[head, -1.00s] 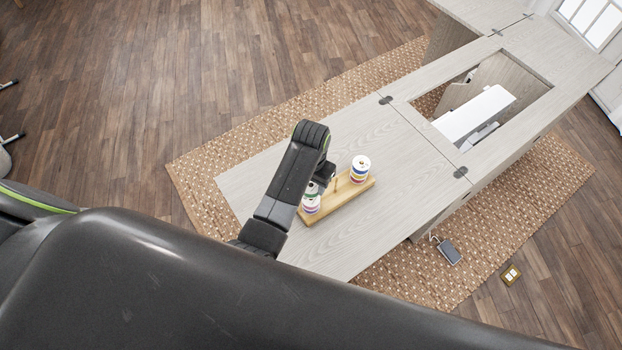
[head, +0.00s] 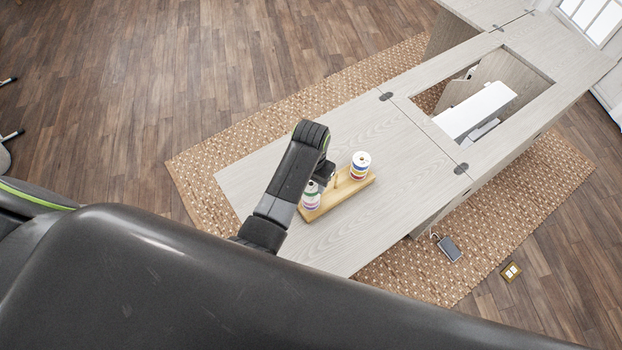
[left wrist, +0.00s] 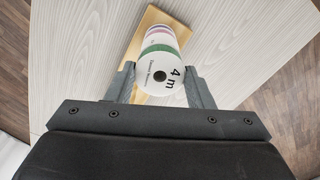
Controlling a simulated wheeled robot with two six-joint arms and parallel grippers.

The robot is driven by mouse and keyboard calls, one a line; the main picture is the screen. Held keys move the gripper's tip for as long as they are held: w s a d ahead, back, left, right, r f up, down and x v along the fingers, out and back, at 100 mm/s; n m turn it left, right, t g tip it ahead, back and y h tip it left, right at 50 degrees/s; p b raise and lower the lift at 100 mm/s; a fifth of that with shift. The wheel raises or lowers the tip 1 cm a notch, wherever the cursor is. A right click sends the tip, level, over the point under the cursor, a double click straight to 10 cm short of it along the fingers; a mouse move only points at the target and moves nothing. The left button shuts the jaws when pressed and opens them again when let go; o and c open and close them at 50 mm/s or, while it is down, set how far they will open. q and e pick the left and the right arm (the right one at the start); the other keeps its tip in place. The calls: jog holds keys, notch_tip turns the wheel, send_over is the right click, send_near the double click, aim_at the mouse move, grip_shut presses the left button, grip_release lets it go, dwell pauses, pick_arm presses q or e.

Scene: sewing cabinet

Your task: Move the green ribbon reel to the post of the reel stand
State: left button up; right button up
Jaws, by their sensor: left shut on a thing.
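The green ribbon reel (left wrist: 160,50) has a white top face marked "4 m". It sits at the top of a stack with pink and purple reels below it, at the near left end of the wooden reel stand (head: 330,199). This stack (head: 311,200) also shows in the head view, partly behind my arm. My left gripper (left wrist: 160,72) is shut on the green reel, one finger on each side. I cannot tell whether it is lifted clear of the reels below. A thin bare post (head: 335,182) stands mid-stand, partly hidden by my gripper. My right gripper is out of view.
A second stack of coloured reels (head: 360,166) stands at the stand's far right end, close to my gripper. The pale cabinet top (head: 410,160) is clear beyond it. An opening with a white sewing machine (head: 475,112) lies farther right.

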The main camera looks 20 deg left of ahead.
pick_arm(q)
jog(key=shift+f+b, duration=0.55)
jog(key=shift+f, duration=0.6)
jog(key=o, duration=1)
jog(key=shift+r, duration=0.1)
